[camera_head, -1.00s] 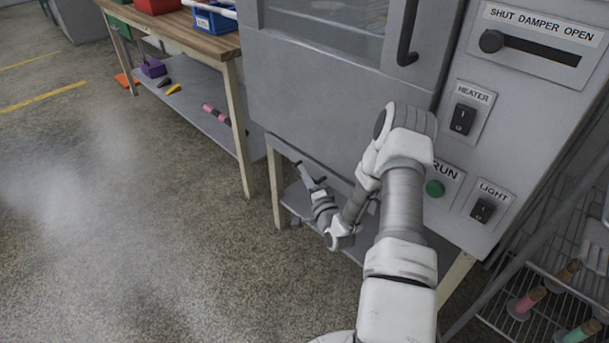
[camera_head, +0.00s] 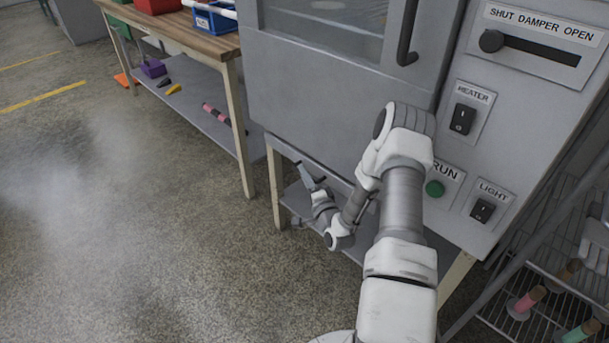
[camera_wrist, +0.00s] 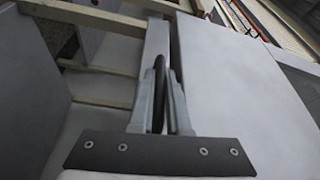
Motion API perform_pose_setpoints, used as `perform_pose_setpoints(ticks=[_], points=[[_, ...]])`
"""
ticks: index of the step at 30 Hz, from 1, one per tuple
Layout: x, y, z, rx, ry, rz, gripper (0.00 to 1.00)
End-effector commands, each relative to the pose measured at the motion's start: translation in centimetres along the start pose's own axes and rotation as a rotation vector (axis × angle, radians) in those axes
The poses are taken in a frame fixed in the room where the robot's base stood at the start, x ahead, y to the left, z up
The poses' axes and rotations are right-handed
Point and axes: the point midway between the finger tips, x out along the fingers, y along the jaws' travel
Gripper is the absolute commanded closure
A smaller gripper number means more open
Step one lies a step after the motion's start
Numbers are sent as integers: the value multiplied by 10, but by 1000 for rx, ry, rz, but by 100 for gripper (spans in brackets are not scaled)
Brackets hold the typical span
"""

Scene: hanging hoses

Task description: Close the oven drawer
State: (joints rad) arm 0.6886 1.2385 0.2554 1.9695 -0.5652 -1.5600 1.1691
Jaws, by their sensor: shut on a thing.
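The grey oven (camera_head: 330,100) stands on a table-like frame, its window door above and its control panel to the right. My gripper (camera_head: 308,178) is low under the oven's front edge, at the left end of my folded arm. In the wrist view, my gripper (camera_wrist: 160,100) has both fingers shut on a dark, narrow bar, the drawer handle (camera_wrist: 159,75). Beyond it runs a narrow grey strip, seemingly the drawer front (camera_wrist: 157,42), beside the large pale oven face (camera_wrist: 225,85) with a dark gap between. How far the drawer stands out is hard to tell.
A wooden workbench (camera_head: 190,40) with bins and a lower shelf (camera_head: 195,110) stands left. A wire rack (camera_head: 540,300) with spools is at the lower right. Frame legs stand close to my gripper. The floor (camera_head: 120,230) at left is clear.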

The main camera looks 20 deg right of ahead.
Motion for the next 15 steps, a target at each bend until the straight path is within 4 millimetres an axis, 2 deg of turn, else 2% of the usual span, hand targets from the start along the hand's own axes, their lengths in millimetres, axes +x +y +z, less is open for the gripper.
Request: perform_pose_setpoints(ticks=[12,15], points=[[1,0,0,0,0,-2,100],[6,1,-11,-2,3,-5,100]])
